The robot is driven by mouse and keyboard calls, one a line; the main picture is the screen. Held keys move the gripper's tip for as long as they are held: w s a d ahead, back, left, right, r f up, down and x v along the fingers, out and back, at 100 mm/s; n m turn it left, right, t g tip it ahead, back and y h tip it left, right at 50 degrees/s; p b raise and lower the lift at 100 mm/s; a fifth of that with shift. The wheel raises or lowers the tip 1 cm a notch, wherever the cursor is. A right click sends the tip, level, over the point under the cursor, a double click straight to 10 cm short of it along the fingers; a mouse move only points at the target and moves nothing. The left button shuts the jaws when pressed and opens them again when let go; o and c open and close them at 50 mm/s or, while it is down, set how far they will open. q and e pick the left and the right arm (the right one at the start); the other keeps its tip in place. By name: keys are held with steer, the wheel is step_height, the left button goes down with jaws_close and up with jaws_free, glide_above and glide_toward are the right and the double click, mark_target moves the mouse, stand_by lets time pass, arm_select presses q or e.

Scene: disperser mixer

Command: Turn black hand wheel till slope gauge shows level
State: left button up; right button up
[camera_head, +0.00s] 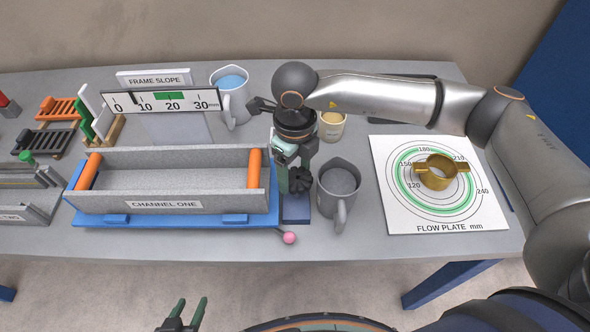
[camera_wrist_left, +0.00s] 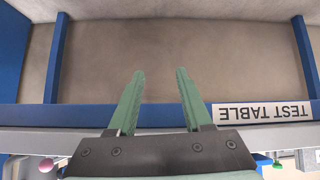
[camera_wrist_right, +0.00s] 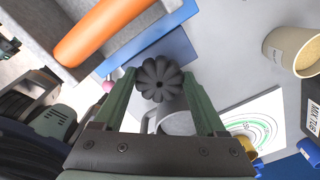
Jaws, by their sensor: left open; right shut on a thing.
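The black hand wheel (camera_head: 300,179) is a lobed knob at the right end of the channel frame. It also shows in the right wrist view (camera_wrist_right: 159,79), between the fingertips. My right gripper (camera_head: 293,160) reaches down from above and is shut on the wheel. The slope gauge (camera_head: 160,101), under a FRAME SLOPE sign, has a 0 to 30 mm scale. Its black pointer (camera_head: 134,98) stands between 0 and 10, left of the green band (camera_head: 169,96) near 20. My left gripper (camera_head: 187,312) is open and empty in front of the table.
The grey trough marked CHANNEL ONE (camera_head: 165,203) lies left of the wheel. A grey jug (camera_head: 339,187) stands close right of my right gripper. A blue-filled jug (camera_head: 231,98) and a tan cup (camera_head: 332,126) stand behind. A brass ring (camera_head: 436,172) rests on the flow plate (camera_head: 400,217).

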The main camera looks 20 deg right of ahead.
steer(key=shift+f+n+b, duration=0.15)
steer(key=shift+n+b, duration=0.25)
steer(key=shift+b, duration=0.15)
steer(key=n+b, duration=0.7)
steer(key=shift+s+a+f, duration=0.1)
steer(key=shift+s+a, duration=0.05)
steer(key=shift+n+b, duration=0.4)
steer(key=shift+b, duration=0.2)
steer(key=shift+n+b, duration=0.4)
steer(key=shift+n, duration=0.1)
steer(key=n+b, duration=0.2)
steer(key=shift+s+n, duration=0.15)
steer(key=shift+n, duration=0.15)
steer(key=shift+n+b, duration=0.45)
steer(key=shift+n, duration=0.25)
steer(key=shift+s+r+n+b, duration=0.1)
steer(key=shift+r+n+b, duration=0.15)
steer(key=shift+n+b, duration=0.5)
arm_select(q)
steer(key=w+d+f+h, duration=0.1)
steer(key=w+d+f, duration=0.1)
steer(key=f, duration=0.9)
steer(key=shift+d+m, duration=0.4)
steer(key=shift+d, duration=0.4)
arm_select(e)
steer(key=shift+n, duration=0.25)
